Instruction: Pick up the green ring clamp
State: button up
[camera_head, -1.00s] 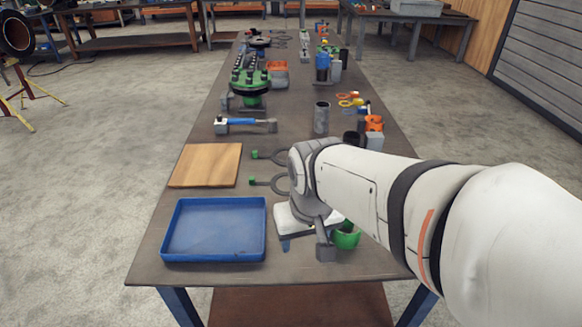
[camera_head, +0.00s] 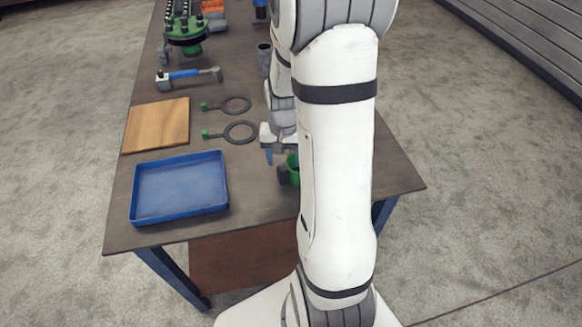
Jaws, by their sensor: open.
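A green ring-shaped part (camera_head: 291,168), which looks like the green ring clamp, lies near the front right of the workbench (camera_head: 190,238). A dark round piece shows at its left side, and my arm hides its right side. My gripper (camera_head: 272,153) is just to the upper left of it, over the bench, partly hidden behind my arm. It is open, and I see nothing held in it. I cannot tell its height above the bench.
Two dark rings with green ends (camera_head: 238,105) (camera_head: 240,132) lie left of my gripper. A blue tray (camera_head: 180,188), a wooden board (camera_head: 156,125) and a blue-handled tool (camera_head: 188,74) lie farther left. A grey cup (camera_head: 264,58) stands behind. The bench's right front corner is clear.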

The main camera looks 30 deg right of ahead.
aim_at(283, 168)
jog(key=shift+w+a+f+p, duration=0.1)
jog(key=shift+f+p, duration=0.1)
jog(key=shift+f, duration=1.05)
jog(key=shift+w+f+p, duration=0.1)
jog(key=shift+f+p, duration=0.1)
jog(key=shift+f, duration=1.05)
jog(key=shift+c, duration=0.6)
grip_shut()
